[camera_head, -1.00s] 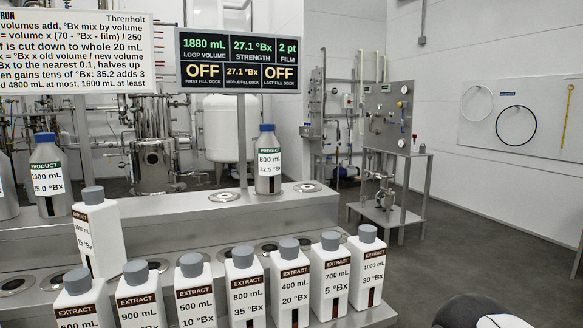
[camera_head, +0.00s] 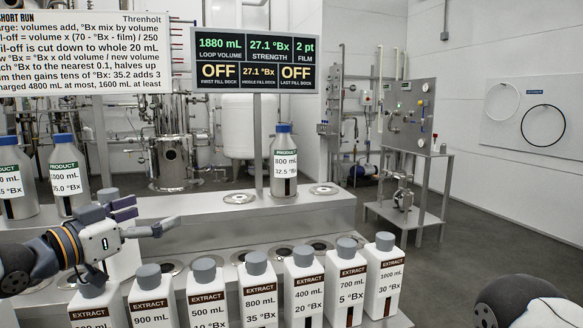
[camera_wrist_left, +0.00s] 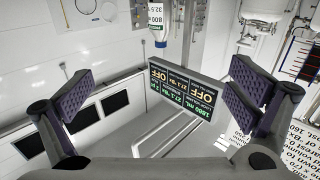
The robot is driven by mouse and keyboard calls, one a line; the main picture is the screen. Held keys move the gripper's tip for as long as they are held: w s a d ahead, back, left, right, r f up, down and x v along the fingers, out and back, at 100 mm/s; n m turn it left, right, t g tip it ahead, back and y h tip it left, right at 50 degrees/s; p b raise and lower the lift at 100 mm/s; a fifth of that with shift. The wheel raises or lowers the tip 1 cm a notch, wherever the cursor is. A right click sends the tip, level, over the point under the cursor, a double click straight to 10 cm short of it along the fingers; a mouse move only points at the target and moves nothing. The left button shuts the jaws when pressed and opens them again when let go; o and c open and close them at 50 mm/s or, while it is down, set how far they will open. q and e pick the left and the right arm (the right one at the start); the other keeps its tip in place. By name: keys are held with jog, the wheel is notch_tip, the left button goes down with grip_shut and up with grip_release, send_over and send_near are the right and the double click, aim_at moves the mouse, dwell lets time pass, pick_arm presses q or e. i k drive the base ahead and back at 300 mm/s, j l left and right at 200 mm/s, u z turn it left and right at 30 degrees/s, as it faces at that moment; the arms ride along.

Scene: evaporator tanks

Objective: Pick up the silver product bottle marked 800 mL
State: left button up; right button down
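My right gripper is not in view.
Two product bottles (camera_head: 66,178) stand at the left. A row of white extract bottles (camera_head: 257,292) lines the lower step in front of the ledge. One extract bottle is partly hidden behind my left gripper. A display panel (camera_head: 255,62) on a post rises just left of the 800 mL bottle.

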aim_at(283, 149)
jog(key=i+l, duration=0.9)
jog(key=i, duration=0.2)
